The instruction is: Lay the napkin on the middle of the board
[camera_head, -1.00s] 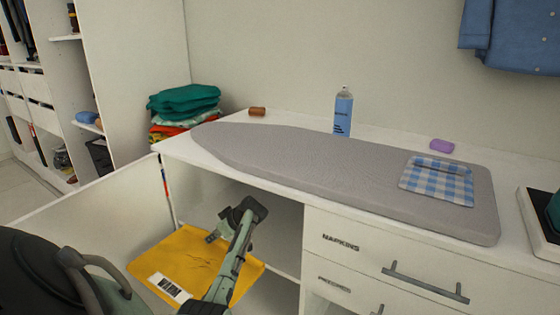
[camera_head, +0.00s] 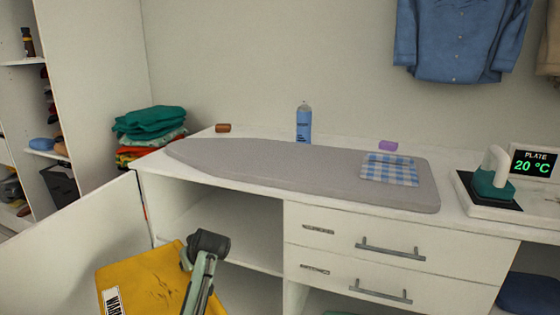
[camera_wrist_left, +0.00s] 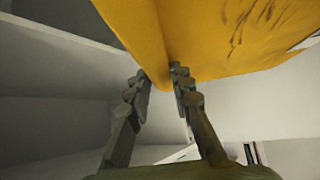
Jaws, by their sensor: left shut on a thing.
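The napkin (camera_head: 390,169) is a blue-and-white checked cloth. It lies flat near the right end of the grey ironing board (camera_head: 270,165), off its middle. My left gripper (camera_head: 203,248) is low in front of the open cabinet, left of the drawers and away from the napkin. It is shut on the edge of a yellow sheet (camera_head: 150,280) with a white label, partly readable as "WAR". In the left wrist view the fingers (camera_wrist_left: 160,78) close at the yellow sheet's lower edge. My right gripper is not in view.
A blue spray bottle (camera_head: 303,124), a brown roll (camera_head: 222,128) and a purple block (camera_head: 388,146) stand behind the board. An iron (camera_head: 494,180) is at right, beside a display reading 20 °C. Folded clothes (camera_head: 150,125) are stacked at left. The board's middle is clear.

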